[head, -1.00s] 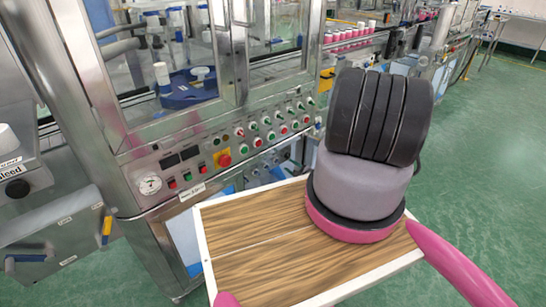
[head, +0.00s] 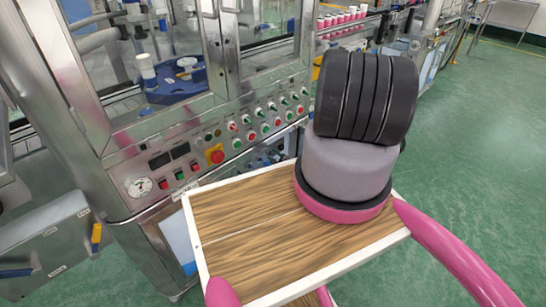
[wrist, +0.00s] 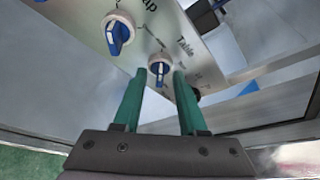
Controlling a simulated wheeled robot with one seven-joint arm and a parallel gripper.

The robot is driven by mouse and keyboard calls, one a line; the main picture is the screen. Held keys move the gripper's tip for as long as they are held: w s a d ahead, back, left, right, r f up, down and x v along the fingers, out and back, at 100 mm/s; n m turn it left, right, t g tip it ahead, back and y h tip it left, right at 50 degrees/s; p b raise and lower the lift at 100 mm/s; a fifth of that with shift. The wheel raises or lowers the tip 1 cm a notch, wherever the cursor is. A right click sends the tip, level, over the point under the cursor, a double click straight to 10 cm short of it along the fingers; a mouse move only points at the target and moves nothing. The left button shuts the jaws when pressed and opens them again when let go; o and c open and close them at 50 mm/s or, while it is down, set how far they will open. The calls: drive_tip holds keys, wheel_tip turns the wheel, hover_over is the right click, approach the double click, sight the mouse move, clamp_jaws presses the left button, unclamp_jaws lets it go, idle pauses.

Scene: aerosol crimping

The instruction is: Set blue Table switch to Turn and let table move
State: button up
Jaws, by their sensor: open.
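The Table switch (wrist: 158,70) is a white round knob with a blue handle on a tilted pale panel, under the printed word "Table". Its blue handle points down in the wrist picture; the small position labels beside it are too blurred to read. My gripper (wrist: 158,76) has two green fingers, open. The fingertips lie on either side of the Table knob in the picture; contact cannot be told. In the head view I cannot make out the Table switch or my gripper.
A second blue-handled knob (wrist: 118,33) is close by, up and left of the Table switch in the wrist view. The steel machine's main panel has a red emergency button (head: 215,155), a gauge (head: 139,187) and several buttons. Green floor (head: 470,180) is open at right.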

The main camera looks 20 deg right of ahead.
drive_tip(key=shift+w+f, duration=0.1)
drive_tip(key=shift+w, duration=0.15)
clamp_jaws()
